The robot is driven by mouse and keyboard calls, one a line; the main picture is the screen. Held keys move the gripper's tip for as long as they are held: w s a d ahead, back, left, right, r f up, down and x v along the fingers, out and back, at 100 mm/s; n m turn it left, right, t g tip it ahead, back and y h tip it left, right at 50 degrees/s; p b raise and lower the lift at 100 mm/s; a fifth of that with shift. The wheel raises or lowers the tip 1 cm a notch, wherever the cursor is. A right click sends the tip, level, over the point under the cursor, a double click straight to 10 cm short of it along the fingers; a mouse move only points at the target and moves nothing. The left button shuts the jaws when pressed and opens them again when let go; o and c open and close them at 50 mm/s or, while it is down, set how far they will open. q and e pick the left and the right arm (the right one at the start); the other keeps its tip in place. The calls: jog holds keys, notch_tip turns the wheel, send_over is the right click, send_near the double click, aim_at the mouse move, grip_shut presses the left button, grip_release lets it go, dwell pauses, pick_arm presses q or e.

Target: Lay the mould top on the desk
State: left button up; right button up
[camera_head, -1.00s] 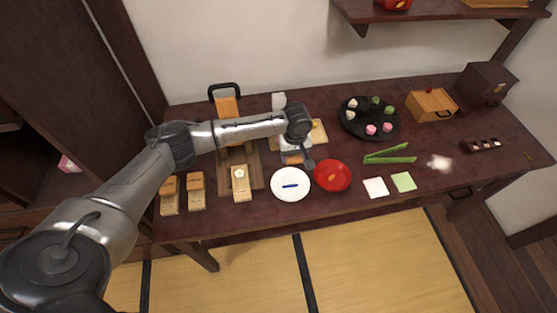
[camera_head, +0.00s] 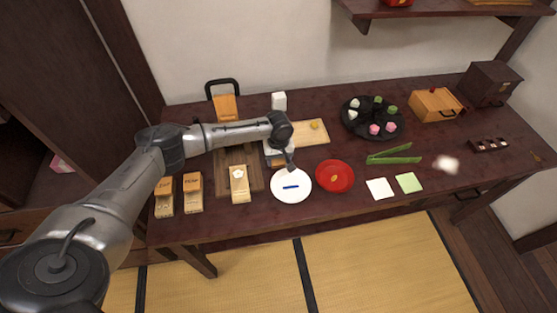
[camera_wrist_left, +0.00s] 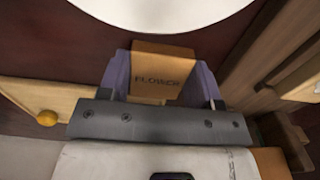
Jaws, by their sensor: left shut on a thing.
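My left gripper (camera_head: 291,166) is just behind the white plate (camera_head: 291,197), low over the desk (camera_head: 330,208). In the left wrist view the gripper (camera_wrist_left: 162,80) is shut on the mould top (camera_wrist_left: 163,66), an orange-brown wooden block marked FLOWER, with a purple finger on each side. I cannot tell whether the held block touches the desk. My right gripper is not in view.
Two moulds with tops on, one far left (camera_head: 164,203) and one beside it (camera_head: 193,199), stand by the front edge. A red dish (camera_head: 335,188) is right of the plate. A light board (camera_head: 308,138) lies behind the gripper. Green tongs (camera_head: 394,160) lie further right.

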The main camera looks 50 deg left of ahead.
aim_at(279, 160)
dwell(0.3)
pick_arm(q)
jog(key=o, duration=1)
jog(key=shift+f, duration=0.1)
jog(key=shift+r+p, duration=2.2)
jog(key=shift+r, duration=3.95)
